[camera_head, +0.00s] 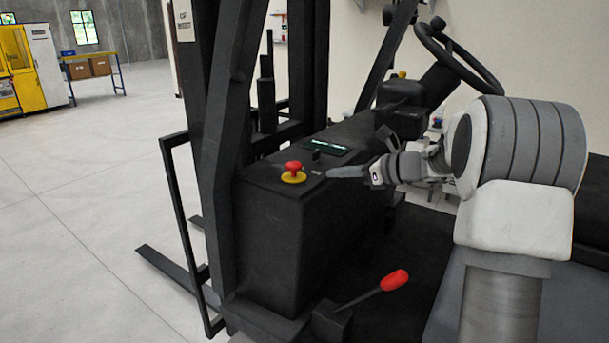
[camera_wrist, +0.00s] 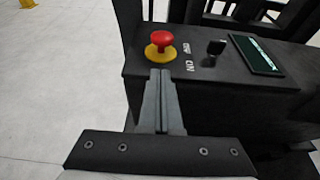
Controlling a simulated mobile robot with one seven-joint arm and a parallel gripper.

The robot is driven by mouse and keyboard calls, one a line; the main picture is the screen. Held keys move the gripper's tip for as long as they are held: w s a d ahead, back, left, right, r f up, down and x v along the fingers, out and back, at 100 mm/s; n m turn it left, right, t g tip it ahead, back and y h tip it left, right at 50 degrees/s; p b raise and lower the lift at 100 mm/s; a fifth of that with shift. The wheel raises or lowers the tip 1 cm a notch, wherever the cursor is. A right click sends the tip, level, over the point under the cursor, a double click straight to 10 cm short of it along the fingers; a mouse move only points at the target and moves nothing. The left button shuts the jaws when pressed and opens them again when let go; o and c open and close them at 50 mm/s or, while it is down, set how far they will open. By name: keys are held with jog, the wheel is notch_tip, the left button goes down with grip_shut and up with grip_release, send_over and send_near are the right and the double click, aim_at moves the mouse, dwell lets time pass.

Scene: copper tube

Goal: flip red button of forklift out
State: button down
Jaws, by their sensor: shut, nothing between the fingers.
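The red button (camera_head: 293,167) is a mushroom knob on a yellow base, on top of the forklift's (camera_head: 270,228) black console. In the wrist view the red button (camera_wrist: 162,40) stands upright, just beyond my fingertips. My gripper (camera_head: 332,171) is to the right of the button in the head view, with a small gap seen between them. In the wrist view my gripper (camera_wrist: 160,74) has its two fingers together with nothing between them.
A key switch (camera_wrist: 216,46) and a dark display (camera_wrist: 256,54) sit right of the button on the console. The steering wheel (camera_head: 458,60) is at upper right. A red-knobbed lever (camera_head: 394,281) stands below. Black mast posts rise behind the console. Open floor lies left.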

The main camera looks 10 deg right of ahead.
aim_at(300, 168)
jog(key=shift+a, duration=0.1)
jog(key=p+x, duration=0.1)
jog(key=x, duration=0.9)
jog(key=shift+r+p, duration=0.6)
jog(key=shift+r, duration=0.35)
jog(key=shift+s+r, duration=0.1)
jog(key=shift+r, duration=0.05)
